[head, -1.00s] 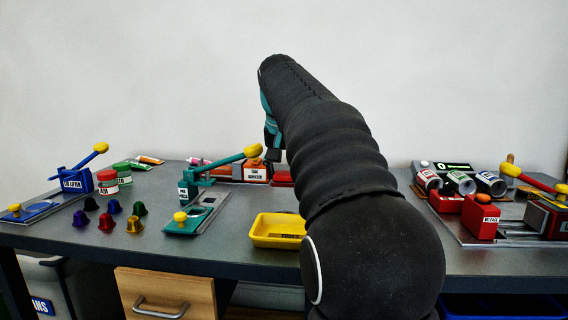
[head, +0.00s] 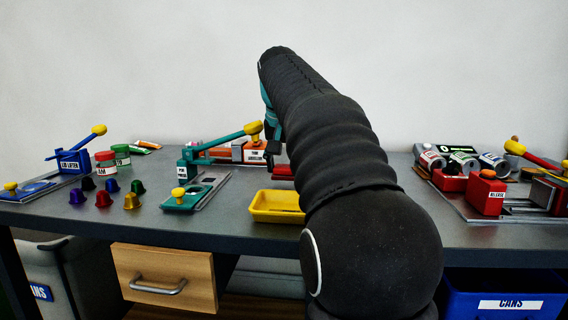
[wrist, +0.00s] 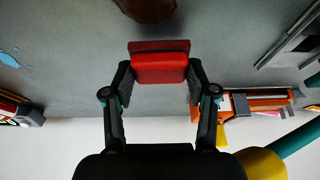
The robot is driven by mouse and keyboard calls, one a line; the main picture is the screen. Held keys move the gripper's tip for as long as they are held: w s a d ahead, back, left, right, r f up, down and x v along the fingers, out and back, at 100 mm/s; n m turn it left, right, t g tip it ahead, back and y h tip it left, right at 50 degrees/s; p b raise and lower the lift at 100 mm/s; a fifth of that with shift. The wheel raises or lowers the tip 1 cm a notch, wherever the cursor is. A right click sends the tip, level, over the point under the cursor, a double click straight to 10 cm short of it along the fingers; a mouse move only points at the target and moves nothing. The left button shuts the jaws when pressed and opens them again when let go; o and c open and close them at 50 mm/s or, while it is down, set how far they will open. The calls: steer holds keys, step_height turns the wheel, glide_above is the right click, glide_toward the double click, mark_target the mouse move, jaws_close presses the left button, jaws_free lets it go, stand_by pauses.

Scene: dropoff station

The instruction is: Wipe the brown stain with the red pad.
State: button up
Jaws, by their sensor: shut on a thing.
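My gripper (wrist: 160,88) is shut on the red pad (wrist: 160,67), with one finger at each side of it. The pad shows clearly in the wrist view, and a small red part shows in the head view (head: 283,171) beside my dark arm. The brown stain (wrist: 148,7) is a dark brown patch at the top edge of the wrist view, cut off by the frame. The pad is apart from the stain in that picture. I cannot tell whether the pad touches the grey table. The stain is hidden behind my arm in the head view.
A blue spot (wrist: 8,60) marks the table at the wrist view's left. An orange device (wrist: 262,102) stands right of the gripper. The yellow tray (head: 262,216) and teal lever device (head: 205,180) stand left of my arm; the red press (head: 487,197) and cans are right.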

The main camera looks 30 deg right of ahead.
mark_target(280, 202)
steer(key=shift+f+b, duration=0.7)
steer(key=shift+f, duration=0.35)
stand_by(0.4)
steer(key=shift+s+a+b, duration=0.5)
steer(key=shift+s+a, duration=0.35)
steer(key=shift+s, duration=0.4)
steer(key=shift+s+a+b, duration=0.55)
steer(key=shift+s+a, duration=0.25)
steer(key=shift+s, duration=0.4)
steer(key=shift+s+a+b, duration=0.5)
steer(key=shift+s+a, duration=0.35)
steer(key=shift+s, duration=0.4)
steer(key=shift+r, duration=0.1)
steer(key=shift+p, duration=0.35)
steer(key=shift+w, duration=0.1)
